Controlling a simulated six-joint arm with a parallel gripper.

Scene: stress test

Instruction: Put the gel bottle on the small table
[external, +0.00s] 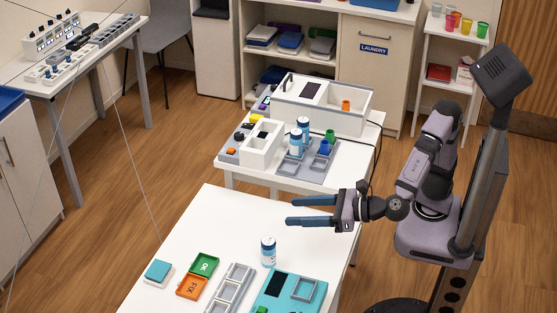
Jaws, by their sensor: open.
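A white bottle with a blue label (268,251) stands upright on the near white table (215,225). Two similar bottles stand close together on a grey tray on the smaller white table behind: a front bottle (296,145) and a rear bottle (304,127). The labels are too small to read, so I cannot tell which is the gel bottle. My gripper (290,211) is open and empty, its fingers pointing left above the near table. It is apart from the near bottle, higher in the picture and slightly right. The smaller table's front edge (262,179) shows.
The smaller table also holds a grey tray (312,172), a white open box (366,104) and a white divided holder (261,146). The near table carries a teal panel (262,292), grey frames (229,291), green and orange trays (192,287). Its far left area is clear.

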